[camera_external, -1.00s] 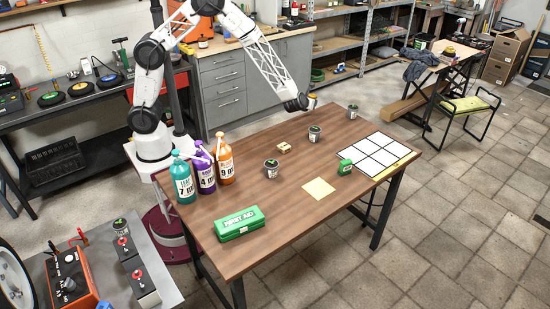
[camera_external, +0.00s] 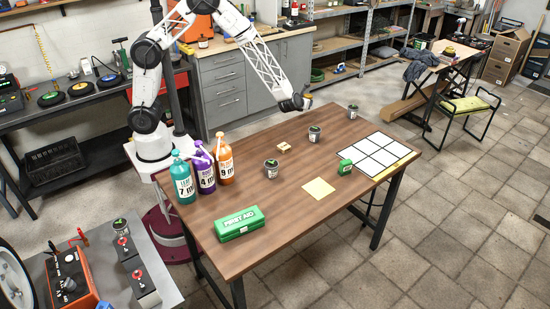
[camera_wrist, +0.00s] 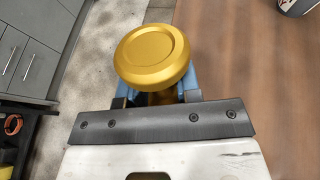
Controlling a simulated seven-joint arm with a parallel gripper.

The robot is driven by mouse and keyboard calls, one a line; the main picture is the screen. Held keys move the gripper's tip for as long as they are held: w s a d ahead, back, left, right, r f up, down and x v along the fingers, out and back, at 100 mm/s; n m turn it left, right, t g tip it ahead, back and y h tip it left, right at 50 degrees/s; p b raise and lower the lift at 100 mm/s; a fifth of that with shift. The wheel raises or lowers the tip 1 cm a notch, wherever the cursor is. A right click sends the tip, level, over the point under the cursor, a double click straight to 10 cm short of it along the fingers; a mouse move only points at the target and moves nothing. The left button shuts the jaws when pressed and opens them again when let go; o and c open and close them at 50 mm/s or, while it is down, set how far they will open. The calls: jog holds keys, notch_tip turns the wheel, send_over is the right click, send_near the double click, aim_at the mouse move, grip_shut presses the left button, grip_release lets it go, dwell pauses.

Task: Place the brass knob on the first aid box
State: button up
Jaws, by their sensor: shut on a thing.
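The brass knob (camera_wrist: 152,55) is large in the wrist view, a round gold disc with a shallow recessed top. My gripper (camera_wrist: 155,95) is shut on it, with blue fingers on both sides beneath the disc. In the external view my gripper (camera_external: 306,101) is raised above the table's far edge, and the knob is too small to make out there. The green first aid box (camera_external: 239,222) lies closed on the table at the near left, well away from my gripper. Its top is flat and bare, with white lettering.
The brown table (camera_external: 270,205) also holds three bottles (camera_external: 204,168) at the left, a wooden block (camera_external: 284,147), several small cans (camera_external: 271,166), a yellow note (camera_external: 318,189), a small green box (camera_external: 345,167) and a white grid (camera_external: 374,155). The surface around the yellow note is clear.

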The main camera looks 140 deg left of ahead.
aim_at(307, 95)
jog(key=shift+r, duration=0.1)
dwell(0.4)
notch_tip(307, 95, up, 15)
jog(key=shift+r, duration=0.1)
jog(key=w+d+m+t+y, duration=0.1)
jog(key=w+d, duration=0.4)
jog(key=w, duration=0.3)
jog(key=w+d+m+t, duration=0.1)
jog(key=w+d+t, duration=0.1)
jog(key=w+d, duration=0.5)
jog(key=w+d+m+t, duration=0.5)
jog(key=w+d, duration=1.8)
jog(key=d, duration=0.4)
jog(key=w+d+m+t+h, duration=0.1)
jog(key=w+d+m+t, duration=0.15)
jog(key=d, duration=1.65)
jog(key=w+d+m+t+h, duration=0.15)
jog(key=w+d+t, duration=0.25)
jog(key=d, duration=1.6)
jog(key=shift+m, duration=0.3)
jog(key=shift+w+a+f, duration=0.1)
jog(key=shift+a+f, duration=0.05)
jog(key=shift+f, duration=2.5)
